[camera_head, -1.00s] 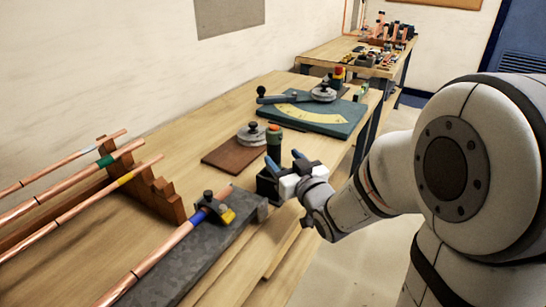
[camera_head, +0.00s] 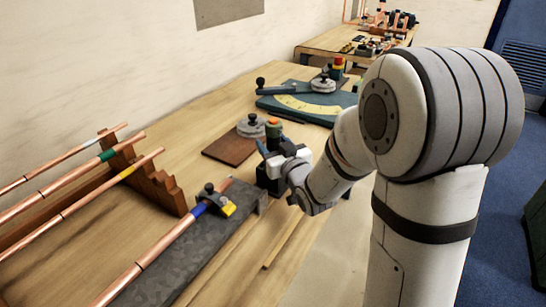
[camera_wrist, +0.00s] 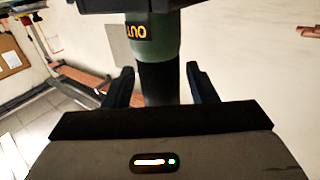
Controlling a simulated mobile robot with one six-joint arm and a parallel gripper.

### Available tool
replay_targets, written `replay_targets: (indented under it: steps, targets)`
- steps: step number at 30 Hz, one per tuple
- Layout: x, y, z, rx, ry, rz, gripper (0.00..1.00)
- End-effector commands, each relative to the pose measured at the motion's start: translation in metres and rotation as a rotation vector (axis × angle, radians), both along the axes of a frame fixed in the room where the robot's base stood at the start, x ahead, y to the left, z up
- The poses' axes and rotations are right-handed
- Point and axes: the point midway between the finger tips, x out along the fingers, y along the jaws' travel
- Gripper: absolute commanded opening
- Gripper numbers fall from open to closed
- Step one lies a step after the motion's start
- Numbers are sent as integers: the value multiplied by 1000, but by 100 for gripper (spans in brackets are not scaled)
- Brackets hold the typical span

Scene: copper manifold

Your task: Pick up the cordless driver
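The cordless driver (camera_head: 273,133) stands upright on the workbench, with a dark green upper body, an orange top and a black base. In the head view my gripper (camera_head: 270,153) is at its right side and hides part of it. In the wrist view the driver's dark grip (camera_wrist: 158,84) runs between my two fingers, under a green body (camera_wrist: 165,35) with an orange-lettered label. My gripper (camera_wrist: 162,85) is open, one finger on each side of the grip, with small gaps showing. The driver's lower part is hidden in the wrist view.
A grey slab (camera_head: 190,255) with a clamped copper tube lies in front. A wooden rack (camera_head: 150,180) holds copper tubes at left. Behind are a brown board (camera_head: 228,150) with a round metal piece and a teal bending plate (camera_head: 300,115). Bare bench shows between them.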

Motion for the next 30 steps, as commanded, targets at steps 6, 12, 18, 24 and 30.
replay_targets:
  steps: [6, 12, 18, 24, 30]
  targets:
    - [0, 0, 0, 0, 0, 0, 34]
    - [0, 0, 0, 0, 0, 0, 17]
    - [0, 0, 2, 2, -4, 0, 6]
    - [0, 0, 4, 2, -5, 0, 6]
    - [0, 0, 31, 1, -10, -1, 6]
